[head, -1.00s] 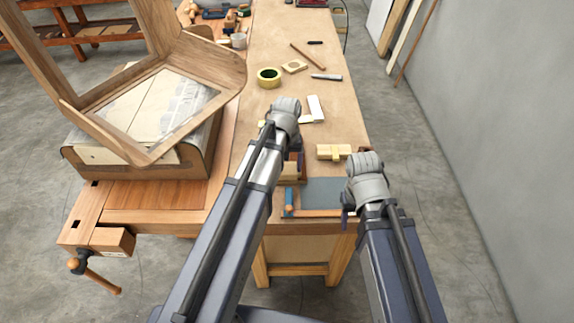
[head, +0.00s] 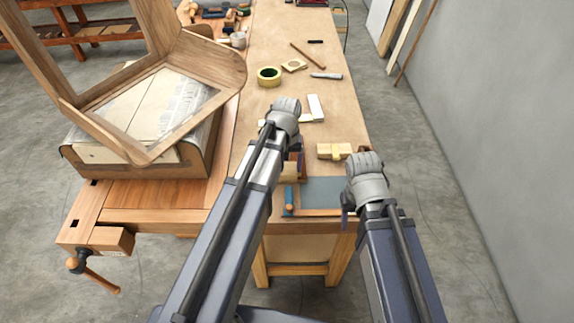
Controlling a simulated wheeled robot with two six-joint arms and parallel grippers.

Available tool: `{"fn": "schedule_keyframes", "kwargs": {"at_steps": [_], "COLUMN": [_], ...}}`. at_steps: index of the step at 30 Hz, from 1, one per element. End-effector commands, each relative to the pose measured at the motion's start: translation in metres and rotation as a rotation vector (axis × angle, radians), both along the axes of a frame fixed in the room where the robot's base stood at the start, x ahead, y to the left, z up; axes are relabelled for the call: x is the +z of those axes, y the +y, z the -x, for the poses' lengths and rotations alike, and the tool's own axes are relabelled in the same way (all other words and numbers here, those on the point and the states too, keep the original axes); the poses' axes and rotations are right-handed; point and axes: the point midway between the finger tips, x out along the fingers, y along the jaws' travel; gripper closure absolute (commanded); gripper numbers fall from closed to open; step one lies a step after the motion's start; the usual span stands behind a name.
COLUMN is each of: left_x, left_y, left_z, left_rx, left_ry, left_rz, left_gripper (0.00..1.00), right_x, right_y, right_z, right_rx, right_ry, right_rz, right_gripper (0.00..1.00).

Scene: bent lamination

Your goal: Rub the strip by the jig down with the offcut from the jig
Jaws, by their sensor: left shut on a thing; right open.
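My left gripper (head: 297,160) reaches down over the front of the bench, largely hidden behind its own arm. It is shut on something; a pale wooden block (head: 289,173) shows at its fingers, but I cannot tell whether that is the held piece. Just right of it lies a grey-blue plate (head: 322,192) with a wooden edge and a blue-handled part (head: 289,201), possibly the jig. I cannot make out the strip. My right gripper (head: 348,219) is open, at the plate's right end, its fingers partly hidden by its wrist.
A wooden block with a yellow band (head: 334,151) lies behind the plate. A large wooden frame (head: 215,60) stands at left. The bench's middle (head: 265,35) has free room.

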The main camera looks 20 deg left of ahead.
Motion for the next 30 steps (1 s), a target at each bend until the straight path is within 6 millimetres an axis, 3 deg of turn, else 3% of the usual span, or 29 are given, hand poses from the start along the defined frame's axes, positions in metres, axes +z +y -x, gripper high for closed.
{"fn": "schedule_keyframes", "kwargs": {"at_steps": [30], "left_x": [-0.001], "left_y": [0.015], "left_z": [0.004], "left_rx": [0.0], "left_ry": [0.0], "left_rz": [0.0], "left_gripper": [0.79], "right_x": [-0.001], "right_y": [0.0], "right_z": [0.0], "right_rx": [0.0], "right_ry": [0.0], "right_rz": [0.0], "right_gripper": [0.44]}}
